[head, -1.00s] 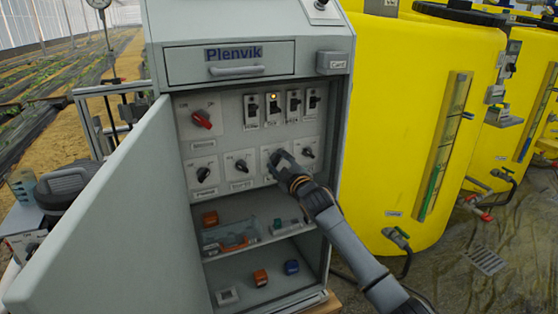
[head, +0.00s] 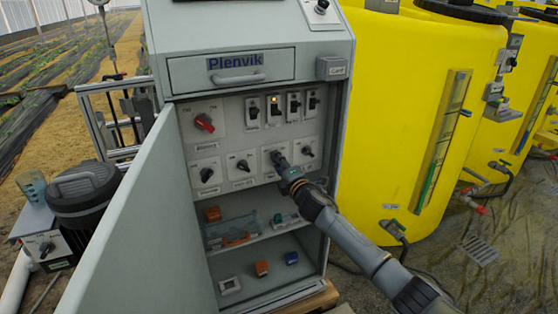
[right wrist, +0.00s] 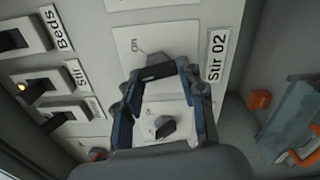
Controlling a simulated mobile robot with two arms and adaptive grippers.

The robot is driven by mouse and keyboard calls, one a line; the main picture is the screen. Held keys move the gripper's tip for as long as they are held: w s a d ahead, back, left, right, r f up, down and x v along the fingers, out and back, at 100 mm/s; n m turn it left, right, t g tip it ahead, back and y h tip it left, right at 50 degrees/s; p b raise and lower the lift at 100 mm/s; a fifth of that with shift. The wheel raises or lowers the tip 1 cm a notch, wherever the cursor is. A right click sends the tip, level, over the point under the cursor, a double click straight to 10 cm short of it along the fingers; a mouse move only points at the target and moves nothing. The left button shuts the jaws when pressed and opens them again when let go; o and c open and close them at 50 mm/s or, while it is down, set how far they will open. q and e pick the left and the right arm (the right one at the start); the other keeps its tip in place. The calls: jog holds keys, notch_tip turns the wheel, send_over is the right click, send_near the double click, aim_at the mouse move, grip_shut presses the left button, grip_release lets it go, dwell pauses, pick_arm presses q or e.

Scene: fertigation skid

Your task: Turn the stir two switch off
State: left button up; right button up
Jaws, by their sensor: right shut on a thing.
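The stir two switch (right wrist: 158,72) is a dark rotary knob on a pale plate, beside a label (right wrist: 215,57) reading "Stir 02" in the right wrist view. An "On" mark shows near the knob. My right gripper (right wrist: 155,76) has its fingertips closed around this knob; they hide part of it, so I cannot tell which way it points. In the head view my right gripper (head: 279,160) is at the third switch of the lower row and covers it. My left gripper is not in view.
Neighbouring dark knobs (head: 206,174) (head: 308,151) stand close on both sides. A red main switch (head: 204,123) and several small toggles (head: 274,106) sit above. The open cabinet door (head: 130,230) stands at left, a yellow tank (head: 420,120) at right.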

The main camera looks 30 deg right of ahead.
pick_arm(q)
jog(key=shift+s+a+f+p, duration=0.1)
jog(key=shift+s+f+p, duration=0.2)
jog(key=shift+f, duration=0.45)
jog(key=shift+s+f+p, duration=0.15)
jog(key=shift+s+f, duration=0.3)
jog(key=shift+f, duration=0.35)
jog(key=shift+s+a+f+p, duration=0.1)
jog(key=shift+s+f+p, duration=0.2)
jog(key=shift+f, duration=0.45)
pick_arm(e)
jog(key=shift+f+n, duration=0.2)
jog(key=shift+n, duration=3.1)
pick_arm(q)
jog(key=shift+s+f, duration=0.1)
pick_arm(e)
jog(key=o, duration=1.2)
jog(key=shift+c, duration=0.2)
jog(key=s, duration=1.2)
jog(key=shift+a, duration=0.3)
